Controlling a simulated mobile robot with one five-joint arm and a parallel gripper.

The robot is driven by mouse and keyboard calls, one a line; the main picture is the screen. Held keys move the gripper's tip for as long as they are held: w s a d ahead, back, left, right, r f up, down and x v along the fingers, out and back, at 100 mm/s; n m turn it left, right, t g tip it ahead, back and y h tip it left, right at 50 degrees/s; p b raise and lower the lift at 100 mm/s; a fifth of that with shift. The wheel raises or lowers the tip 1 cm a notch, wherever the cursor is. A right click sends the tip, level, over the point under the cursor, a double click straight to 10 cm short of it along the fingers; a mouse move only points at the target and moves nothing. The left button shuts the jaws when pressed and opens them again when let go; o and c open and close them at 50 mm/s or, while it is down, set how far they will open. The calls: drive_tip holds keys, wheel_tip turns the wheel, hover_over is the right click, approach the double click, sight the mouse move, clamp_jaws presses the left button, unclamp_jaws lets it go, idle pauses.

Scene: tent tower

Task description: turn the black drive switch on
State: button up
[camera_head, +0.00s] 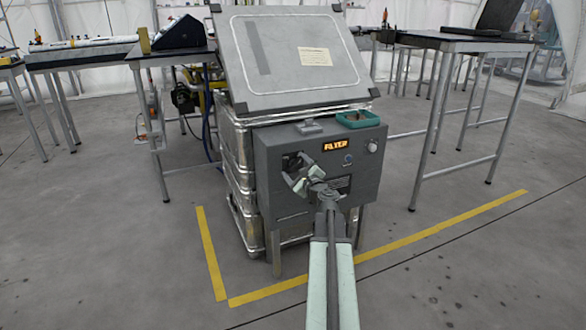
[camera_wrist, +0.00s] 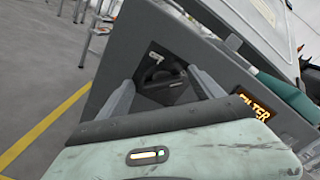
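The black drive switch (camera_wrist: 158,78) is a rotary handle on a dark plate at the left end of the grey control box (camera_wrist: 185,45). In the head view the switch (camera_head: 291,160) is partly covered by my gripper (camera_head: 299,176). In the wrist view my gripper (camera_wrist: 161,84) is open, with one finger left and one right of the switch. A gap shows on both sides, and nothing is held. I cannot tell how far the fingertips are from the panel. A small white mark shows above the switch; its setting is not readable.
The box front also carries a lit orange FILTER display (camera_head: 335,146), a blue button (camera_head: 348,159) and a pale knob (camera_head: 372,146). A teal tray (camera_head: 358,119) sits on top, before a large tilted panel (camera_head: 285,85). Yellow tape (camera_head: 390,246) marks open floor. Tables flank the box.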

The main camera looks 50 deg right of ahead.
drive_tip(key=v, duration=0.7)
drive_tip(key=shift+s, duration=0.35)
